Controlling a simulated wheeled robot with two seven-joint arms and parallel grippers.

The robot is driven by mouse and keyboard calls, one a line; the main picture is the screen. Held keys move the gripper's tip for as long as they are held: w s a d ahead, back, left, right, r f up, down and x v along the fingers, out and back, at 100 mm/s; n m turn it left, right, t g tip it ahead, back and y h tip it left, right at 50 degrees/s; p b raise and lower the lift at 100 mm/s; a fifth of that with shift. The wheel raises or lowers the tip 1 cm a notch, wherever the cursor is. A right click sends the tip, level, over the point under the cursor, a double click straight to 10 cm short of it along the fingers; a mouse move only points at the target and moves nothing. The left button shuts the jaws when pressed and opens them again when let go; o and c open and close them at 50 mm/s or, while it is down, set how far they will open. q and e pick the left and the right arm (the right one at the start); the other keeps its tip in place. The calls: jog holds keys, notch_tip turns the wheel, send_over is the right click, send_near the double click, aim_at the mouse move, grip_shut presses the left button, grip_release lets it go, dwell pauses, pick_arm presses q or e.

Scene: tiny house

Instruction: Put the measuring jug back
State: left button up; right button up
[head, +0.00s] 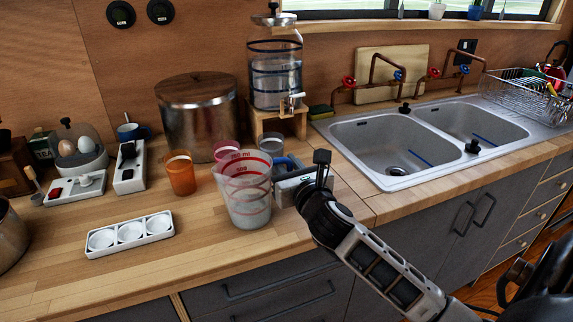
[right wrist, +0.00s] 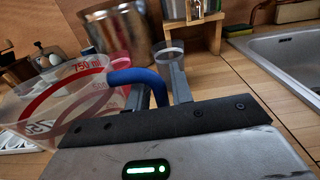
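The clear measuring jug (head: 247,197) with red markings and a blue handle is at the middle of the head view, in front of the counter items. It looks upright there. Its blue handle (right wrist: 143,77) runs between the fingers of my right gripper (right wrist: 157,92) in the right wrist view, and the gripper is closed around it. In the head view the right gripper (head: 299,188) reaches the jug from the right and partly hides the handle. Whether the jug's base touches the counter is hard to tell. My left gripper is not in view.
On the wooden counter (head: 60,250) are an orange cup (head: 180,173), a white three-cup tray (head: 130,235), a large metal pot (head: 198,115) and a water dispenser (head: 275,75) on a stand. A double sink (head: 385,140) lies to the right.

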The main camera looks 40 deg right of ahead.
jog(key=shift+o, duration=0.6)
jog(key=shift+r, duration=0.1)
jog(key=s+a+n+t+b, duration=0.1)
jog(key=s+a+n, duration=0.3)
jog(key=s, duration=0.8)
jog(key=s+a+f+n+g+y, duration=0.25)
jog(key=a+f+n+y, duration=0.8)
jog(key=n, duration=1.45)
jog(key=s+a+f+n+g+h, duration=0.1)
jog(key=s+a+f+n+g, duration=0.1)
jog(key=f+n, duration=0.4)
jog(key=s+a+f+n+g+h, duration=0.2)
jog(key=s+f+n, duration=0.3)
jog(key=f, duration=0.4)
jog(key=shift+a+n+g, duration=0.5)
jog(key=shift+a+g, duration=0.05)
jog(key=shift+g, duration=0.3)
